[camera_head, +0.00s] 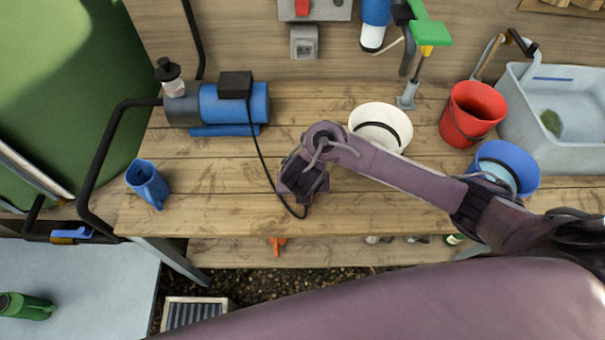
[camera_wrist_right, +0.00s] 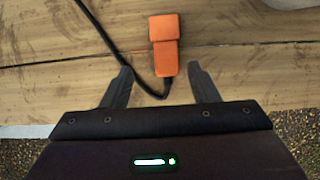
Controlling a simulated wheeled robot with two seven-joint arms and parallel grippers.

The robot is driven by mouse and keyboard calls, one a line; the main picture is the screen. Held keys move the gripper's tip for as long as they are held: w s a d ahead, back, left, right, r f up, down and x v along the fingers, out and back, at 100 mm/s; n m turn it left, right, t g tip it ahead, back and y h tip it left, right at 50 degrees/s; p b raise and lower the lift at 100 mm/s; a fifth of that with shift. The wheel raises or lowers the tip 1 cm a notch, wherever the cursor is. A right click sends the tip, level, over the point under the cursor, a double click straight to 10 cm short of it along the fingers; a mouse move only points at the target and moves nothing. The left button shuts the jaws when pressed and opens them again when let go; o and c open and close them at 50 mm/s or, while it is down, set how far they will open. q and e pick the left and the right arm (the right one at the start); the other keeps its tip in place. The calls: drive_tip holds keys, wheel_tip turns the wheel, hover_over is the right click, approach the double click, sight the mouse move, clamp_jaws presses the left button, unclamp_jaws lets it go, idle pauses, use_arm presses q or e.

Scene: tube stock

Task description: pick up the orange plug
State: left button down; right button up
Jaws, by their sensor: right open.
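The orange plug (camera_wrist_right: 164,42) lies on the wooden bench top in the right wrist view, with a black cable (camera_wrist_right: 110,38) running from its near end and looping away to the left. My right gripper (camera_wrist_right: 159,76) is open and empty, its two fingers pointing toward the plug. The plug's near end lies just ahead of the gap between the fingertips; its body is farther out. In the head view my right gripper (camera_head: 303,182) is over the bench and hides the plug. The cable there leads back to a blue pump (camera_head: 235,103). My left gripper is not in view.
A white bowl (camera_head: 380,120), red bucket (camera_head: 472,112), blue bucket (camera_head: 508,163) and grey sink (camera_head: 570,140) stand to the right. Bare bench (camera_head: 215,205) lies between mug and gripper. My right arm crosses the bench's right half.

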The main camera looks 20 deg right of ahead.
drive_tip(key=shift+s+d+f+b, duration=0.1)
drive_tip(key=shift+f+b, duration=0.1)
drive_tip(key=shift+f, duration=0.2)
drive_tip(key=shift+d+f+b, duration=0.1)
drive_tip(key=shift+f+b, duration=0.05)
drive_tip(key=shift+f, duration=0.2)
drive_tip(key=x, duration=0.1)
drive_tip(key=b+x, duration=0.1)
drive_tip(key=x, duration=0.1)
drive_tip(key=shift+d+f, duration=0.25)
drive_tip(key=shift+f, duration=0.1)
drive_tip(key=shift+w+f+b, duration=0.2)
drive_tip(key=shift+f+b, duration=0.1)
drive_tip(key=c, duration=1.1)
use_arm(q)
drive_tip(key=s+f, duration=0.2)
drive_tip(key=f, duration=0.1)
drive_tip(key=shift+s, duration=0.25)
use_arm(e)
drive_tip(key=shift+r, duration=0.15)
drive_tip(key=shift+c, duration=0.2)
